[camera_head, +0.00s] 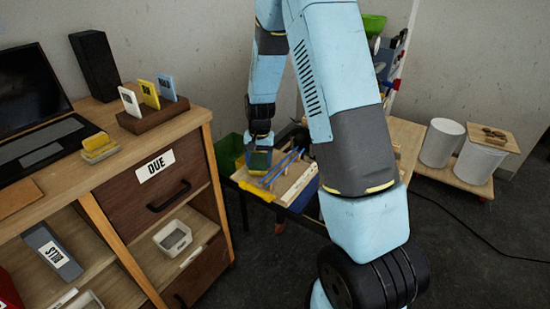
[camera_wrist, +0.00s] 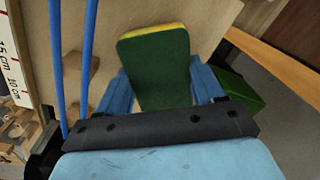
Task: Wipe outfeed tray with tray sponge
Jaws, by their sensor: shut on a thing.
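My gripper (camera_head: 259,152) is shut on a sponge, held between its two blue fingers in the wrist view (camera_wrist: 158,88). The sponge (camera_wrist: 155,62) has a dark green face toward the wrist camera and a yellow edge at its far end. A light wooden surface (camera_wrist: 215,22), seemingly the outfeed tray, lies beyond the sponge; it also shows under my gripper in the head view (camera_head: 247,182). I cannot tell whether the sponge touches it. Two blue rods (camera_wrist: 87,60) run beside the sponge on the left in the wrist view.
A wooden cabinet (camera_head: 195,135) stands left of the worktable, with a yellow block in a holder (camera_head: 98,146) and upright cards (camera_head: 150,95) on top. A green bin (camera_wrist: 240,90) is right of my gripper in the wrist view. White buckets (camera_head: 440,143) stand at right.

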